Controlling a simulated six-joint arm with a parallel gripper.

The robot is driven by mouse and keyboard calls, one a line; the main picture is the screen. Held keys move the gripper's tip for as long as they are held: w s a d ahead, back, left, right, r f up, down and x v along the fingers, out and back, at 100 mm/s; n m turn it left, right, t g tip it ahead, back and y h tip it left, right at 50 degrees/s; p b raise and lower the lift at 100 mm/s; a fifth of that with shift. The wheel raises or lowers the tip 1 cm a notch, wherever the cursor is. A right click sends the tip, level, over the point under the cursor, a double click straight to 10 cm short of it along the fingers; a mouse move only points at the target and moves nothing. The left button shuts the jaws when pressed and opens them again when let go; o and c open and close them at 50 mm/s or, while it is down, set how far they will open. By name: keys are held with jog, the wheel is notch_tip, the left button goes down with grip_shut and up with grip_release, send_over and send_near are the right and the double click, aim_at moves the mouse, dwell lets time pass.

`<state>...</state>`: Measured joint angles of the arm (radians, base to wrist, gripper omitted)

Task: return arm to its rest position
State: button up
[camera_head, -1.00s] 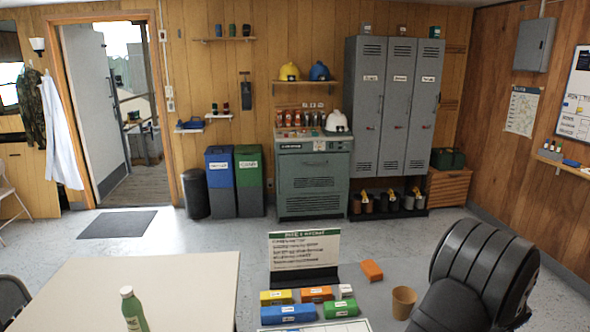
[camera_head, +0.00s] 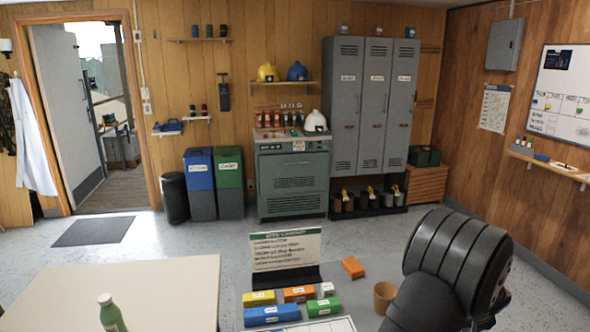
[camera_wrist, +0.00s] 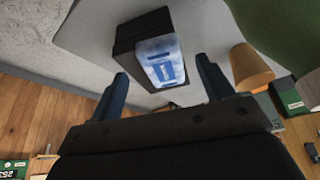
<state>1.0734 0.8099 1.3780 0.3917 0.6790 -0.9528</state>
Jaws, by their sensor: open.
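My gripper (camera_wrist: 162,68) shows in the wrist view with its two dark blue fingers spread apart. It is open and holds nothing. Beyond the gap between the fingers is a dark block with a blue-and-white marked face (camera_wrist: 165,62). It appears apart from the fingers, but I cannot tell how far off it is. My gripper does not show in the head view.
A tan cup (camera_head: 384,297) stands right.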

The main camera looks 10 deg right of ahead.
jog(key=x, duration=0.3)
jog(key=shift+w+f, duration=0.1)
jog(key=shift+f, duration=0.15)
notch_tip(320, 180, up, 5)
jog(key=shift+f, duration=0.15)
jog(key=s+r, duration=0.7)
jog(key=s, duration=0.5)
notch_tip(320, 180, up, 10)
jog(key=w+a+n, duration=0.2)
jog(key=w+a, duration=0.3)
jog(key=w, duration=0.4)
jog(key=w+a+n+y, duration=0.1)
jog(key=w+a, duration=0.3)
jog(key=w, duration=0.5)
jog(key=w+a+r+n+y, duration=0.1)
jog(key=w+a+n, duration=0.1)
jog(key=w+a, duration=0.3)
jog(key=w, duration=0.4)
jog(key=shift+w+a+n+t, duration=0.25)
jog(key=shift+a+n+t, duration=0.05)
jog(key=shift+n, duration=0.1)
